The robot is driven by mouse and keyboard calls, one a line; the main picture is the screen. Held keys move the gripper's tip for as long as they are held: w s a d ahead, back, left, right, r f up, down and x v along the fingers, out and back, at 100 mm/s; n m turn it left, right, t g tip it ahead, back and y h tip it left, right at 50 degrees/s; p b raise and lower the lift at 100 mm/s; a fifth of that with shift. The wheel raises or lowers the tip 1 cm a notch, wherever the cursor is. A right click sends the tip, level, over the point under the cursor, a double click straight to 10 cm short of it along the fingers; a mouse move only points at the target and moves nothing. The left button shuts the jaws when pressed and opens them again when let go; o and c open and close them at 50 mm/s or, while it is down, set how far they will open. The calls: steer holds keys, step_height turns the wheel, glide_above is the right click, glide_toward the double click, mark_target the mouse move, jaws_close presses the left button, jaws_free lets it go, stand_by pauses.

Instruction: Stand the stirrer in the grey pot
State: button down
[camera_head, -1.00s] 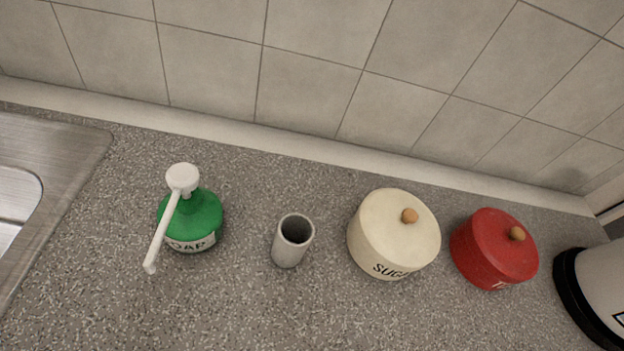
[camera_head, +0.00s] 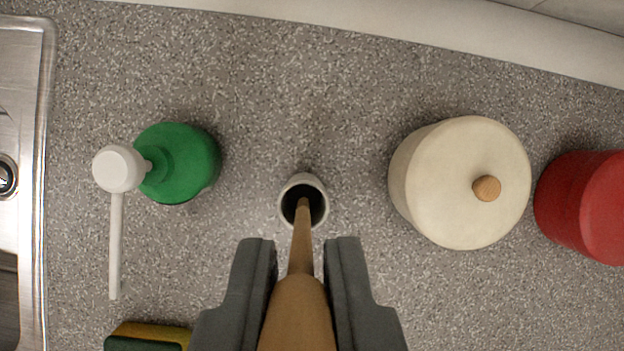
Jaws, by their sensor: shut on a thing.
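The grey pot (camera_head: 288,188) is a narrow, open cylinder standing on the speckled counter, near the middle of the view. My gripper (camera_head: 301,262) is shut on the stirrer (camera_head: 297,312), a tan wooden stick with a thick near end and a thin far end. The stirrer points away from me, and its thin tip overlaps the pot's dark mouth in the picture. I cannot tell whether the tip is inside the pot or above it. The hand hides the near part of the counter.
A green soap bottle (camera_head: 186,165) with a white pump stands left of the pot. A cream canister (camera_head: 450,180) and a red canister (camera_head: 590,205) stand to the right. A sponge (camera_head: 150,336) lies at lower left. The sink (camera_head: 30,100) is at far left.

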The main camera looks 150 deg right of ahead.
step_height(320, 180, down, 8)
steer(key=shift+r, duration=0.25)
steer(key=shift+f, duration=0.15)
stand_by(0.3)
steer(key=c, duration=1.4)
jaws_free()
steer(key=shift+c, duration=0.2)
steer(key=v, duration=1.2)
steer(key=shift+r, duration=0.25)
steer(key=s+f+m+t, duration=0.2)
steer(key=s+t, duration=0.4)
steer(key=s, duration=0.7)
steer(key=s+a+f+m+t+h, duration=0.1)
steer(key=s+t, duration=0.6)
steer(key=s, duration=0.7)
step_height(320, 180, down, 2)
steer(key=shift+s+a+f+m+h, duration=0.15)
steer(key=shift+a+m+h, duration=0.15)
steer(key=shift+m, duration=0.2)
